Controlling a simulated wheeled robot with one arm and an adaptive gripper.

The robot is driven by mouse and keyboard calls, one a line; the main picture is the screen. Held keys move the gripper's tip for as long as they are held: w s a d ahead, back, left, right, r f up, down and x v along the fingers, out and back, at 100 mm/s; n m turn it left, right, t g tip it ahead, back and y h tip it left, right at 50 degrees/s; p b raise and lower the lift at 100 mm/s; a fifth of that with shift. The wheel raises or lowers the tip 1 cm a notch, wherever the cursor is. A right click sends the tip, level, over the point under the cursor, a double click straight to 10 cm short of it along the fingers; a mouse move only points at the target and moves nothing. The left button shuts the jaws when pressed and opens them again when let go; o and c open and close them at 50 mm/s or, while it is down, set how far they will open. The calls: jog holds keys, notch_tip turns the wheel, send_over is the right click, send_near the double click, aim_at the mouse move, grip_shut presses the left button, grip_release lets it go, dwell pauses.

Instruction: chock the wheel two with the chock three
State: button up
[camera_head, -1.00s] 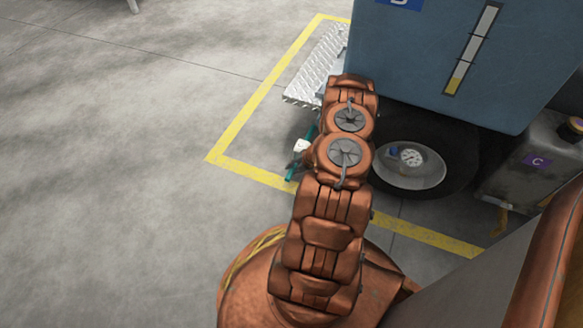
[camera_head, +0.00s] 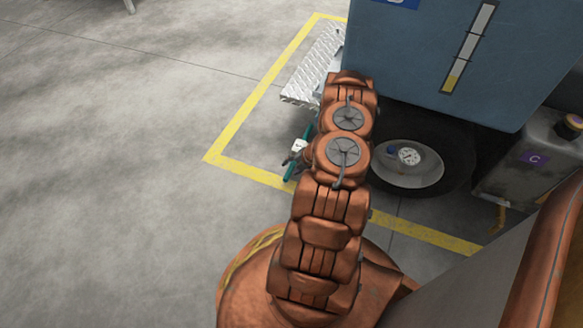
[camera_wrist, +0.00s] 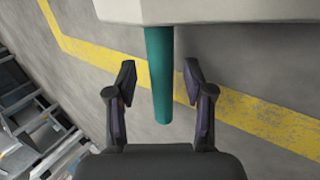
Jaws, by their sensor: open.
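The truck's wheel (camera_head: 408,170), a dark tyre with a pale hub, stands under the blue body to the right of my arm. No number shows on it. In the wrist view, a teal handle (camera_wrist: 160,100) sticks out from a pale beige block (camera_wrist: 200,10) at the top edge, which looks like a chock; its number is not visible. My gripper (camera_wrist: 160,79) is open, with one dark finger on each side of the handle and gaps between. In the head view, a teal piece (camera_head: 290,171) shows left of my arm, which hides most of the gripper area.
A blue truck body (camera_head: 440,50) overhangs the wheel. A silver tread-plate step (camera_head: 312,65) juts out beyond my arm. A grey box marked C (camera_head: 530,160) stands right of the wheel. A yellow floor line (camera_head: 250,105) runs around the truck. Open concrete floor lies left.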

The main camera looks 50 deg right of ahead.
jog(key=v, duration=1.1)
jog(key=shift+r, duration=0.15)
